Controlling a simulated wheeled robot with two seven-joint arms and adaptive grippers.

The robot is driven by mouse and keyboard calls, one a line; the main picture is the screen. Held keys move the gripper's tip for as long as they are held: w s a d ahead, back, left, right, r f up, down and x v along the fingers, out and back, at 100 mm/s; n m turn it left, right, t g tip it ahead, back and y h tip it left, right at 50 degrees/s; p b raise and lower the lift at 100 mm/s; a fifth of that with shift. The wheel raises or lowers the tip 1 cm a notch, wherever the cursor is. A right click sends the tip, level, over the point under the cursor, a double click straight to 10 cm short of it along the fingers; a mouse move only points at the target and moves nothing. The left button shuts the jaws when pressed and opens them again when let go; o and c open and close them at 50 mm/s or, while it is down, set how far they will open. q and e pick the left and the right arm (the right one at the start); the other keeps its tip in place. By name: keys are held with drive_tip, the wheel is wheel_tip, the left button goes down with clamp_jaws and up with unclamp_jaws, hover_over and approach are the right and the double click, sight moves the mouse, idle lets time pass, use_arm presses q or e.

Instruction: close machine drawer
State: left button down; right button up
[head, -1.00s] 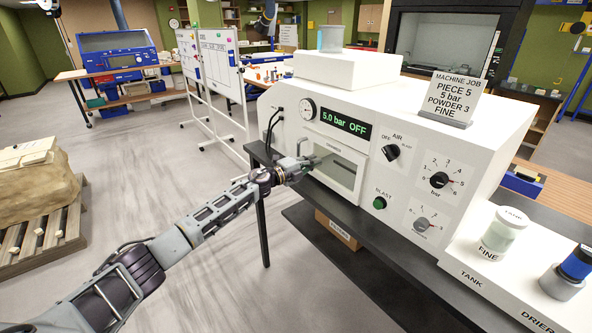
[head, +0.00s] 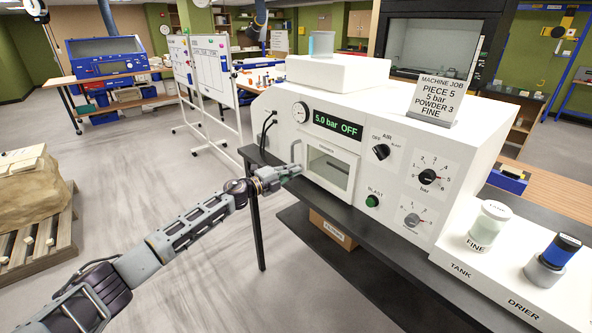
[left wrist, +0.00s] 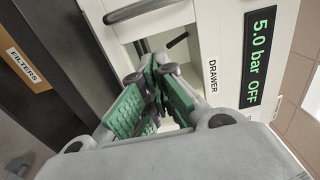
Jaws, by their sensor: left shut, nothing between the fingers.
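My left gripper (head: 296,170) is shut and empty, at the left edge of the drawer front. I cannot tell whether it touches. The fingers hide part of the front.
A green blast button (head: 372,201) and several dials lie right of the drawer. The tank (head: 462,268) and drier (head: 527,302) with jars stand at the front right. A filters box (head: 333,231) sits on the lower shelf. Open floor lies left of the machine.

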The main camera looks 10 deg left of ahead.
use_arm(q)
drive_tip(key=v, duration=0.6)
drive_tip(key=shift+s+a+b, duration=0.2)
drive_tip(key=shift+s+b, duration=0.1)
drive_tip(key=shift+b, duration=0.1)
idle(0.3)
